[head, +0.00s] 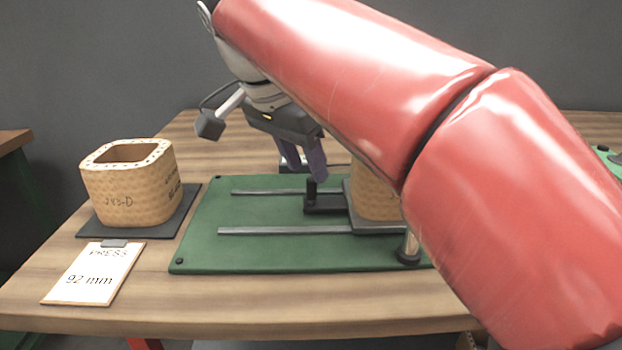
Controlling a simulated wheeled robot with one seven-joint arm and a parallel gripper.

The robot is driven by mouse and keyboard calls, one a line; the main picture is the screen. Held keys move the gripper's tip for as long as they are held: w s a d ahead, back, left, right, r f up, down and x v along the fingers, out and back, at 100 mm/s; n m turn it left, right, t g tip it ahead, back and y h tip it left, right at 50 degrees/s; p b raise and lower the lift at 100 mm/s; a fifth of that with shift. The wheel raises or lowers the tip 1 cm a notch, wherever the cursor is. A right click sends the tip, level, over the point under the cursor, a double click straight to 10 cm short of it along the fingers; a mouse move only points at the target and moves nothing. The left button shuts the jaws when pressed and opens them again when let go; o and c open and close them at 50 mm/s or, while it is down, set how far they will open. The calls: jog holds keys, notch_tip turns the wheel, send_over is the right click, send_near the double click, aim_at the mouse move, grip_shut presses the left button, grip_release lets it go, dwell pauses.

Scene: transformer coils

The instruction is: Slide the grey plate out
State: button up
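The grey plate (362,223) lies on the green board under a tan coil (375,192), with much of both hidden behind my red arm. A dark bracket (325,204) with a short upright black knob (311,188) extends from the plate's left side. My gripper (304,170) points down near the knob, just above or behind it in the picture. Its two purple fingers show a gap between them, and nothing is seen held. I cannot tell whether a finger touches the knob.
Two grey rails (270,230) run left to right on the green board (215,253). Another tan coil (130,190) stands on a dark pad (170,224) at left. A clipboard reading "PRESS 92 mm" (95,275) lies in front. The board's left part is clear between the rails.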

aim_at(312, 178)
jog(key=x, duration=0.4)
jog(key=shift+f+b, duration=0.1)
jog(key=shift+b, duration=0.2)
grip_shut()
